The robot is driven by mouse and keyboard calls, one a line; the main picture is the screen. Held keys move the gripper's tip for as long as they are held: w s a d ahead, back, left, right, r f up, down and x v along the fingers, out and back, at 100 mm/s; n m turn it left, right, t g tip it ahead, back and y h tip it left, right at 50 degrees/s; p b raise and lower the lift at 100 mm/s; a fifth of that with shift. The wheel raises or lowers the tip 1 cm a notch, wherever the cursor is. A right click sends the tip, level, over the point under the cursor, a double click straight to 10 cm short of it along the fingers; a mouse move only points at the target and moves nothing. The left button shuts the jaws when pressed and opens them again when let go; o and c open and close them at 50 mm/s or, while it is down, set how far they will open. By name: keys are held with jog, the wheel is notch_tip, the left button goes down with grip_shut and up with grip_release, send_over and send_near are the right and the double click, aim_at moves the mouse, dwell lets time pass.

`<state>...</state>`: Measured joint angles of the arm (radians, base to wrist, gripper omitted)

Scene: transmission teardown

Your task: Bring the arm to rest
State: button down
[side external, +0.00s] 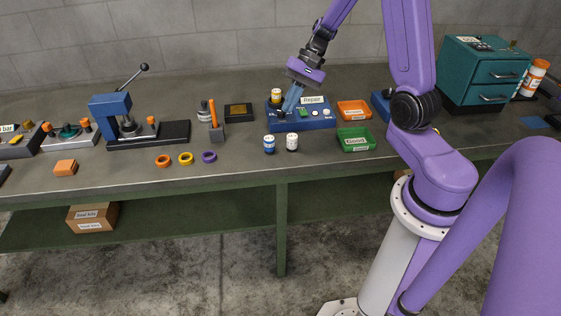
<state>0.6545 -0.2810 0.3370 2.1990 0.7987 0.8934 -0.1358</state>
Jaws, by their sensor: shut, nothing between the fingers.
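My gripper (286,109) hangs from the purple arm at the blue Repair station (318,123). Its fingers are together with nothing between them. They point down and slightly left, at or just above the station's top. I cannot tell whether they touch it. A yellow-orange capped jar (276,95) stands just left of the fingers, on or behind the station.
A blue-labelled bottle (269,144) and a white bottle (292,142) stand in front of the station. An orange tray (353,110) and green Good tray (356,139) lie to the right. A blue lever press (112,108) stands left. Coloured rings lie at the front.

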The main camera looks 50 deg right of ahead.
jog(key=s+a+r+n+h, duration=0.1)
jog(key=s+a+n+h, duration=0.1)
jog(key=s+a+n, duration=0.2)
jog(key=s+a+r+n+h, duration=0.2)
jog(key=s+a+n, duration=0.3)
jog(key=s+n, duration=0.5)
jog(key=s+a+r+n+g+h, duration=0.1)
jog(key=s+a+n, duration=0.3)
jog(key=s+n, duration=0.4)
jog(key=shift+s+a+r+h, duration=0.15)
jog(key=shift+s+r+h, duration=0.55)
jog(key=shift+s, duration=0.4)
